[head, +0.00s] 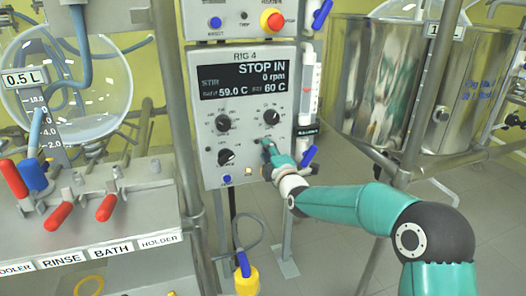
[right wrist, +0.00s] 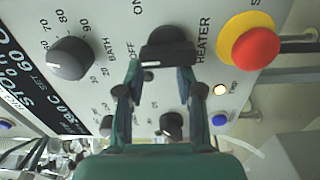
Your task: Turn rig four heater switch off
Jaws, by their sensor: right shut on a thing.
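The rig four control box (head: 214,178) shows "STOP IN", 0 rpm, 59.0 C and set 60 C on its display. Its black heater switch (right wrist: 168,47) sits between my fingertips in the right wrist view, beside the labels ON, OFF and HEATER. A white mark shows at the switch's left end, near OFF. My right gripper (head: 269,150) is at the lower right of the panel, shut on the switch; it also shows in the right wrist view (right wrist: 162,66). In the head view the gripper hides most of the switch. My left gripper is out of view.
A red stop button (right wrist: 255,48) on a yellow base is close beside the switch. An amber trip light (right wrist: 220,89) and the bath knob (right wrist: 68,58) are near. A steel vessel (head: 365,90) stands right; red-handled valves (head: 60,215) stand left.

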